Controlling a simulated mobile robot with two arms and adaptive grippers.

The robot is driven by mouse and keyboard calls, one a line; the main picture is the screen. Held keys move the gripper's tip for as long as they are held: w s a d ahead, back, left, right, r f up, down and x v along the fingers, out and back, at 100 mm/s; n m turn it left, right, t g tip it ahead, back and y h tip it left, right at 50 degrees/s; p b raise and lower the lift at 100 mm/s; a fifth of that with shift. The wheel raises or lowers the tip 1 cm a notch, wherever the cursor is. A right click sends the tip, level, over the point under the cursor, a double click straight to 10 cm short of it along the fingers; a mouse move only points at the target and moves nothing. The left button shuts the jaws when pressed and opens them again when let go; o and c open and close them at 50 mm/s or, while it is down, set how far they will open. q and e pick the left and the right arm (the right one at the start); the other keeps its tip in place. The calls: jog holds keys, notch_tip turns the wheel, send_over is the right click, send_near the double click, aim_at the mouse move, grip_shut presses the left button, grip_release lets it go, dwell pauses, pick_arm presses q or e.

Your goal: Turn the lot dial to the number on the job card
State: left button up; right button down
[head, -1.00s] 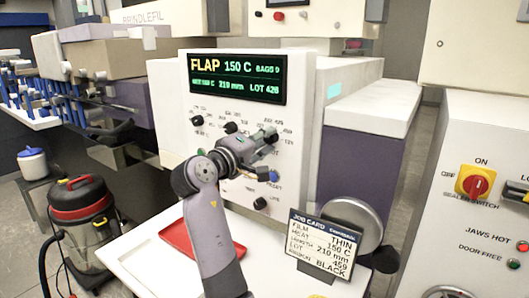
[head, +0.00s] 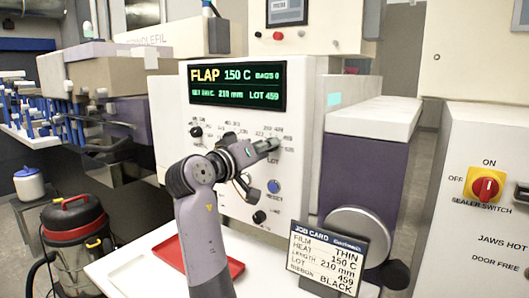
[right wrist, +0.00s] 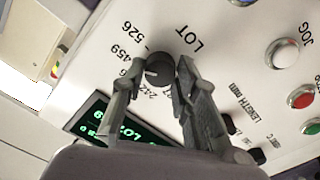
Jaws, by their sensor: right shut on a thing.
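In the head view my right gripper (head: 270,146) is at the panel and mostly hides the dial. The green display (head: 237,83) reads FLAP, 150 C, 210 mm, LOT 459. The job card (head: 325,262) reads THIN, 150 C, 210 mm, lot 459, BLACK. My left gripper is out of view.
Other black dials and a blue reset button (head: 273,187) surround my right gripper. A red tray (head: 170,262) lies on the white table below. A sealer switch (head: 485,186) is on the right cabinet. A vacuum cleaner (head: 78,250) stands at left.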

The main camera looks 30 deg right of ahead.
aim_at(273, 103)
jog(key=shift+f, duration=0.3)
jog(key=c, duration=1.7)
grip_release()
jog(key=o, duration=0.5)
jog(key=shift+r, duration=0.15)
jog(key=shift+c, duration=0.2)
jog(key=shift+r, duration=0.15)
notch_tip(273, 103, up, 10)
jog(key=shift+f, duration=0.1)
